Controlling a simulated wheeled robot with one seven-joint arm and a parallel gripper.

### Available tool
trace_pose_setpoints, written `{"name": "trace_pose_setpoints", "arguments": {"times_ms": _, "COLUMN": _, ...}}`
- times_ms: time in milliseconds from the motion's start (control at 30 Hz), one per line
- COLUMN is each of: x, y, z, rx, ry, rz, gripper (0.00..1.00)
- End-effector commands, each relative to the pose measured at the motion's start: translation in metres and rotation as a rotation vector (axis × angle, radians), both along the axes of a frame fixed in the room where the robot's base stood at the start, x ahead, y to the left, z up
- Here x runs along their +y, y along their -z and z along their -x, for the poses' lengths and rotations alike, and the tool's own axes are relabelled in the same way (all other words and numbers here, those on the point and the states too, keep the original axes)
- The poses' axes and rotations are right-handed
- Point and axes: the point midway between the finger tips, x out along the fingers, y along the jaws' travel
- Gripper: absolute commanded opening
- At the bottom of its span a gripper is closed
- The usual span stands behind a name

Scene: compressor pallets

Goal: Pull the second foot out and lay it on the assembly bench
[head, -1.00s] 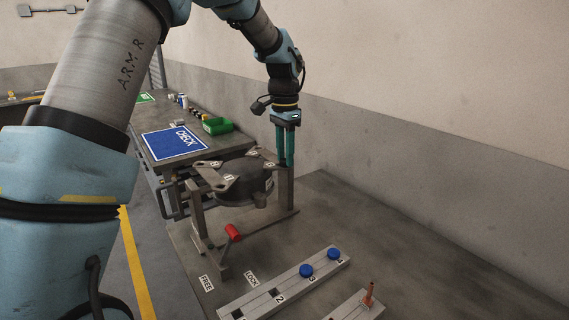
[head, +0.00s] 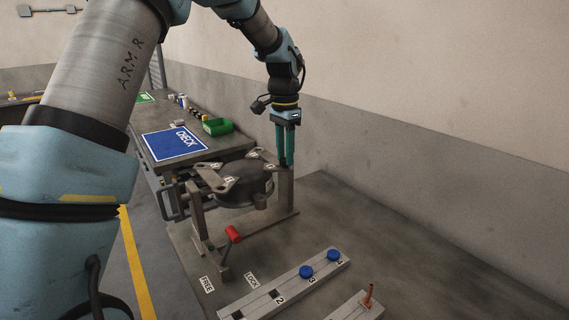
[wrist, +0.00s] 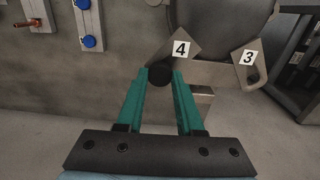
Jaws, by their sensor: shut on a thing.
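The dark compressor (head: 240,192) lies in a metal stand, with numbered lugs facing up. My gripper (head: 286,163) points down at the lug on its far right side. In the wrist view its two teal fingers (wrist: 160,80) are shut on a round black foot (wrist: 159,72). The foot is right beside the lug labelled 4 (wrist: 180,47); I cannot tell whether it is still seated in it. The lug labelled 3 (wrist: 248,57) is to its right. A bench (head: 192,155) with a blue CHECK mat (head: 175,144) stands behind the compressor; whether it is the assembly bench is unclear.
A red-handled lever (head: 234,233) is at the stand's front, near FREE and LOCK labels. A numbered rail (head: 320,263) holds two blue caps. A block (head: 358,308) with a copper-coloured piece is at the front. A green bin (head: 218,127) sits on the bench.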

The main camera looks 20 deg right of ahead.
Motion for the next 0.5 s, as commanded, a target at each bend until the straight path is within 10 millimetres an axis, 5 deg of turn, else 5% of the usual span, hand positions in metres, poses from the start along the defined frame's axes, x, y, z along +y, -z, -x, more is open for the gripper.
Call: {"name": "trace_pose_setpoints", "arguments": {"times_ms": 500, "x": 0.000, "y": -0.022, "z": 0.000, "rx": 0.000, "ry": 0.000, "rz": 0.000, "gripper": 0.00}}
